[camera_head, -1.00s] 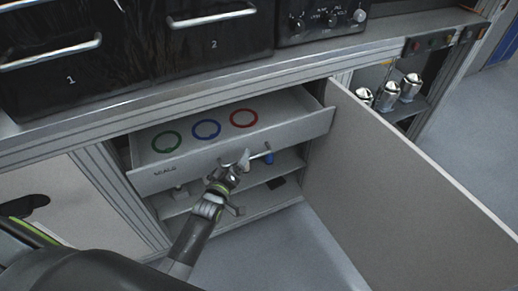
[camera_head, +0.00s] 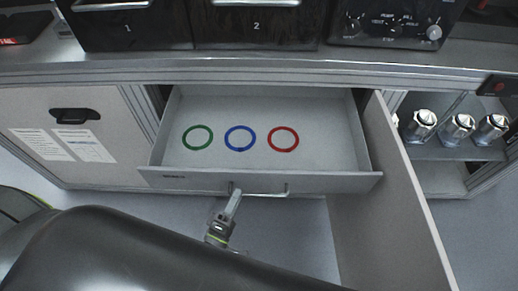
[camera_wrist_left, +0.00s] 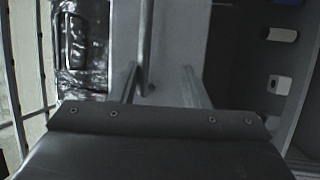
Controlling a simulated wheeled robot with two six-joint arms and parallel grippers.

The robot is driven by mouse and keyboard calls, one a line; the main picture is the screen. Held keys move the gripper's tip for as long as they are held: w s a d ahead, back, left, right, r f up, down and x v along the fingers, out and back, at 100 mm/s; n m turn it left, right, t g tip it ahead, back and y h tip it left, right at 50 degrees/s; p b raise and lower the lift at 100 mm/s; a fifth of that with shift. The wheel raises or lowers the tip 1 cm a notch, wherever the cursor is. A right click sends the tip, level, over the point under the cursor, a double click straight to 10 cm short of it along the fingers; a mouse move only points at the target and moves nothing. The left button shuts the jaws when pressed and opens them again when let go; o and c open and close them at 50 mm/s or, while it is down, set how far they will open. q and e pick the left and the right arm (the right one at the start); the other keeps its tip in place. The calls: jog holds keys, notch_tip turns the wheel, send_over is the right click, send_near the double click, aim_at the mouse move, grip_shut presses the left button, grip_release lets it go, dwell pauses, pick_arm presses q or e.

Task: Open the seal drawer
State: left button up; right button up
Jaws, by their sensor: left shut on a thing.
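The seal drawer (camera_head: 330,115) is pulled well out under the worktop, its light grey floor bare to view. Three seal rings lie flat in it in a row: a green ring (camera_head: 197,126), a blue ring (camera_head: 240,127) and a red ring (camera_head: 283,127). A bar handle (camera_head: 265,195) runs along the drawer front. My left gripper (camera_head: 234,198) is shut on the left part of this handle. In the left wrist view the handle (camera_wrist_left: 146,45) runs between the two fingers (camera_wrist_left: 162,88). My right gripper is in neither view.
An open cabinet door (camera_head: 405,190) stands out just right of the drawer. Silver machined parts (camera_head: 458,127) stand on a shelf beyond it. A closed white panel (camera_head: 70,150) is at the left. Black units marked 1 (camera_head: 128,25) and 2 (camera_head: 257,25) sit above.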

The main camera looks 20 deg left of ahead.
aim_at(241, 186)
pick_arm(q)
jog(key=shift+w+a+f+g, duration=0.15)
jog(key=shift+w+f+g, duration=0.2)
jog(key=shift+f, duration=0.25)
jog(key=w, duration=0.2)
jog(key=w+r+p, duration=0.1)
jog(key=w, duration=0.2)
jog(key=shift+w, duration=0.15)
jog(key=w, duration=0.3)
jog(key=w+d+r, duration=0.1)
jog(key=w, duration=0.3)
jog(key=w+d, duration=0.1)
jog(key=w, duration=0.3)
jog(key=shift+d+r, duration=0.25)
jog(key=shift+r, duration=0.15)
jog(key=shift+w+r, duration=0.15)
jog(key=shift+w, duration=0.2)
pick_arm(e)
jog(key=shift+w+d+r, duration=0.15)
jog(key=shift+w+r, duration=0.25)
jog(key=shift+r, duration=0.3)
pick_arm(q)
grip_shut()
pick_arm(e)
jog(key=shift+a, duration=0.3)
pick_arm(q)
jog(key=shift+r, duration=0.1)
